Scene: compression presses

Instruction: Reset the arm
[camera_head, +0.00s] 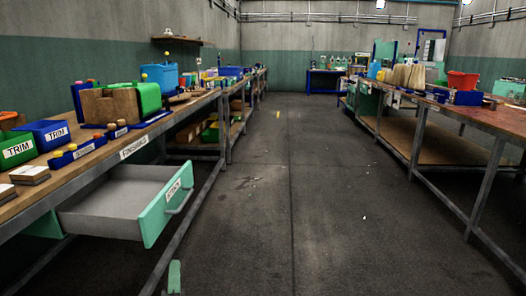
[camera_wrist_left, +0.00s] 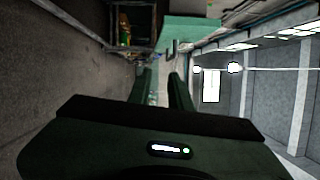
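My left gripper (camera_head: 174,277) shows only as a small green tip at the bottom edge of the head view, below the open drawer's handle and apart from it. In the left wrist view its two dark green fingers (camera_wrist_left: 163,85) stand apart with an empty gap between them. My right gripper is out of view. The drawer (camera_head: 110,206) under the left bench is pulled out and looks empty. Its pale green front with a handle also shows beyond the fingers in the left wrist view (camera_wrist_left: 195,28).
The right bench (camera_head: 470,115) holds a red bin (camera_head: 462,80) and other items. The aisle floor (camera_head: 300,200) between them is clear.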

